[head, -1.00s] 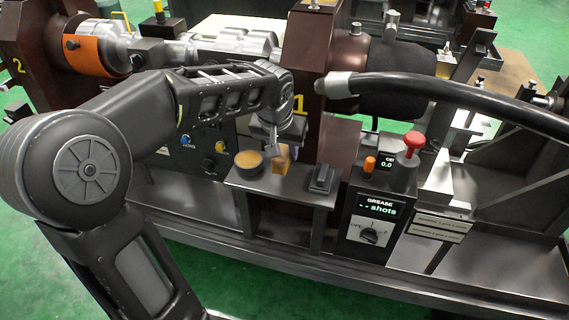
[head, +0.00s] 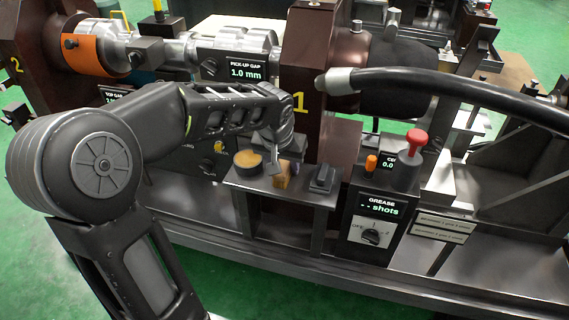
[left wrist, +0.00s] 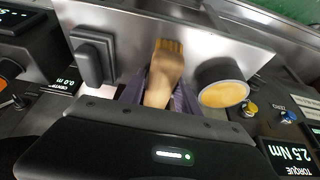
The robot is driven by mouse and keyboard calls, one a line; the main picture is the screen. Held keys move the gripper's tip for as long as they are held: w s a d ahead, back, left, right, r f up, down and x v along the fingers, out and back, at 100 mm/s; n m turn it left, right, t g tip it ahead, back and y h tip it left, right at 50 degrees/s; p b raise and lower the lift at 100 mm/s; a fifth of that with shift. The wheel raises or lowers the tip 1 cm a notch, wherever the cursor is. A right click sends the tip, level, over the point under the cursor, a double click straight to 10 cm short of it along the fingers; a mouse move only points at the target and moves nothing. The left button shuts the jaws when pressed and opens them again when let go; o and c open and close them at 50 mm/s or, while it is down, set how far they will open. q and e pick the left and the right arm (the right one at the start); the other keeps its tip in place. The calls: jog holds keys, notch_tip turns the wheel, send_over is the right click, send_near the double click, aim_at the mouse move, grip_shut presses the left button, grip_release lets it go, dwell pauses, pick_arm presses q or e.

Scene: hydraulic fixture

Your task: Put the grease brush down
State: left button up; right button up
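The grease brush (left wrist: 166,72) shows in the left wrist view, with a wooden handle and tan bristles pointing away from my gripper. In the head view its tan end (head: 281,177) is low at the small metal shelf (head: 300,196). My left gripper (head: 275,161) is above the shelf, its fingers on both sides of the handle, shut on it; they also show in the left wrist view (left wrist: 160,100). I cannot tell whether the bristles touch the shelf. My right gripper is not in view.
A round grease pot (head: 248,163) stands on the shelf left of the brush, and a dark block (head: 323,179) stands to its right. A grease control box (head: 372,222) with a red knob (head: 415,139) is further right.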

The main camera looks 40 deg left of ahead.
pick_arm(q)
jog(key=shift+o, duration=1.4)
jog(key=shift+r+p, duration=0.3)
jog(key=shift+r, duration=0.2)
jog(key=p+v, duration=0.2)
jog(key=v, duration=0.9)
jog(key=shift+r, duration=0.2)
jog(key=shift+s, duration=0.15)
